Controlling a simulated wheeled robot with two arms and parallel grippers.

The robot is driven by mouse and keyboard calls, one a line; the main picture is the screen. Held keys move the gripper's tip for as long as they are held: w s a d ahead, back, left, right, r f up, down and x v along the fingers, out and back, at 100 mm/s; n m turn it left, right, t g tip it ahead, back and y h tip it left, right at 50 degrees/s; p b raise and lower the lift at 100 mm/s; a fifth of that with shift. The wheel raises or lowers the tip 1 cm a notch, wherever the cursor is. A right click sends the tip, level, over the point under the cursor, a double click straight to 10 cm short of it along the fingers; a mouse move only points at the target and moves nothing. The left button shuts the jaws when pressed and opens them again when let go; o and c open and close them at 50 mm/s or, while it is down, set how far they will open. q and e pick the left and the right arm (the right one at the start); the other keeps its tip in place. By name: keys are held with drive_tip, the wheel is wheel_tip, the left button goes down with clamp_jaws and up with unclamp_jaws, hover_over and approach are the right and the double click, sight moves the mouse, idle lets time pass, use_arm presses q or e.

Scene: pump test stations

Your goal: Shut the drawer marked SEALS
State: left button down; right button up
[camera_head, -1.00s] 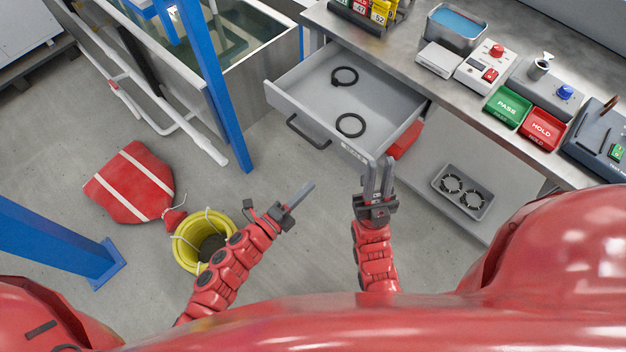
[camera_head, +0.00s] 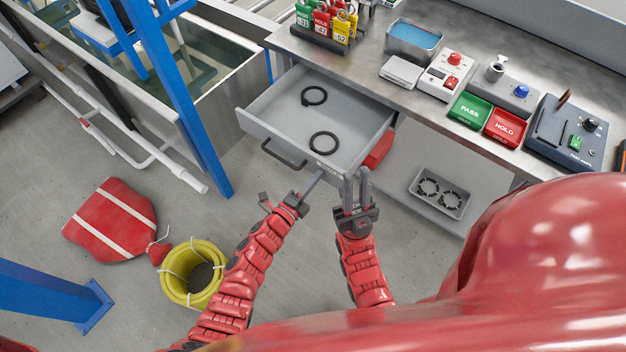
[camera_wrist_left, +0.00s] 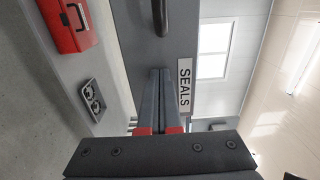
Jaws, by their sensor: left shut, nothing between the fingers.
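The grey SEALS drawer (camera_head: 262,125) stands pulled out under the bench, with two black rings (camera_head: 315,95) inside. Its white label reads SEALS (camera_wrist_left: 184,84) in the left wrist view. A dark bar handle (camera_head: 284,153) is on its front. My left gripper (camera_head: 318,174) is shut and empty, its tips at the drawer front close to the label; I cannot tell whether they touch. It also shows in the left wrist view (camera_wrist_left: 163,72). My right gripper (camera_head: 356,172) is open and empty, just off the drawer's front right corner.
The bench top (camera_head: 375,97) holds green and red trays and test devices. A yellow hose coil (camera_head: 170,288) and red bag (camera_head: 110,222) lie on the floor. A blue post (camera_head: 196,130) stands left.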

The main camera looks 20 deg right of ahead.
sight(351, 142)
use_arm(q)
drive_tip(key=shift+d, duration=0.1)
drive_tip(key=b+x, duration=0.5)
drive_tip(key=x, duration=0.1)
drive_tip(key=b+x, duration=0.5)
drive_tip(key=x, duration=0.2)
drive_tip(key=b+x, duration=0.5)
drive_tip(key=x, duration=0.1)
drive_tip(key=shift+w+d+f, duration=0.1)
drive_tip(key=shift+w+f, duration=0.1)
drive_tip(key=shift+f, duration=0.15)
drive_tip(key=b+x, duration=0.9)
drive_tip(key=b, duration=0.6)
drive_tip(key=shift+w+d+r+b, duration=0.15)
drive_tip(key=shift+r+b, duration=0.05)
drive_tip(key=shift+b, duration=0.15)
drive_tip(key=shift+w+d+b, duration=0.2)
drive_tip(key=shift+d+b, duration=0.1)
drive_tip(key=shift+b, duration=0.35)
drive_tip(key=shift+r+b, duration=0.35)
drive_tip(key=shift+r, duration=0.2)
